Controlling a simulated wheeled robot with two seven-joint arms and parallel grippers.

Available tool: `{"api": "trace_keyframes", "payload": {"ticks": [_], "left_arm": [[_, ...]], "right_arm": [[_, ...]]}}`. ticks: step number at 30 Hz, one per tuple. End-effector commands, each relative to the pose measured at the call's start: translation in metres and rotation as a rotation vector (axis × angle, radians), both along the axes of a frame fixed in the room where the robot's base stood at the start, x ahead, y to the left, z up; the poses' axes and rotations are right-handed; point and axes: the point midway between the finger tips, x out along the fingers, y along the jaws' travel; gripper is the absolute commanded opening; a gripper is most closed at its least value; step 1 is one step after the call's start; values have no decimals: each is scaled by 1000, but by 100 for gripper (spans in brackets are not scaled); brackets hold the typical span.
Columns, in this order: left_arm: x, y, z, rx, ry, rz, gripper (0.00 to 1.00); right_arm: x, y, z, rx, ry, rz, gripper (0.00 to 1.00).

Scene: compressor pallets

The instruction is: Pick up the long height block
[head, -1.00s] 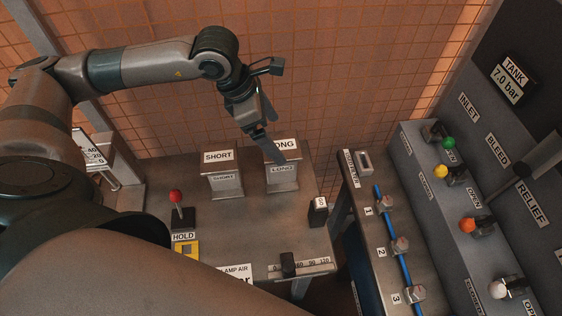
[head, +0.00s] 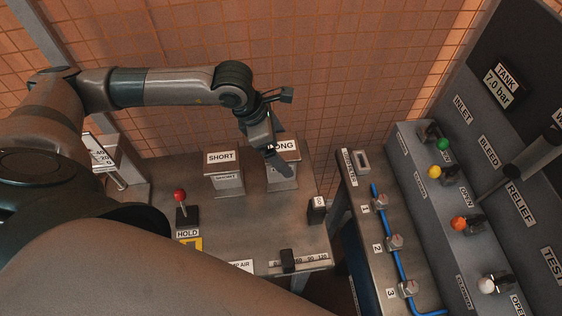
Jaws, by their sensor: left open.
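The long height block stands under the sign LONG (head: 288,147) at the back right of the grey table. My left gripper (head: 278,164) is directly in front of it in the head view and covers its left and middle part. The gripper is open and points down. I cannot tell whether its fingers touch the block. The block marked SHORT (head: 222,172) stands upright to the left, clear of the gripper.
A red-knobbed lever (head: 180,197) stands on the table at the left, by a HOLD label. A slider scale (head: 300,261) runs along the front edge. To the right, a bench carries a blue hose (head: 386,212) and clamps. A valve panel with coloured knobs (head: 443,144) stands beyond.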

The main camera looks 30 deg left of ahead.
Motion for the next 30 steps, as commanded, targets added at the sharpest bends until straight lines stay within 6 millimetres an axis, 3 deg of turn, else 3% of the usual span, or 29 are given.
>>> {"api": "trace_keyframes", "payload": {"ticks": [4,5,15,30], "left_arm": [[0,0,0,0,0,0,92],[0,0,0,0,0,0,87],[0,0,1,1,-1,0,8],[3,-1,14,-4,-9,0,8]], "right_arm": [[0,0,0,0,0,0,0],[0,0,0,0,0,0,0],[0,0,0,0,0,-1,0],[0,2,-6,2,0,-1,0]]}}
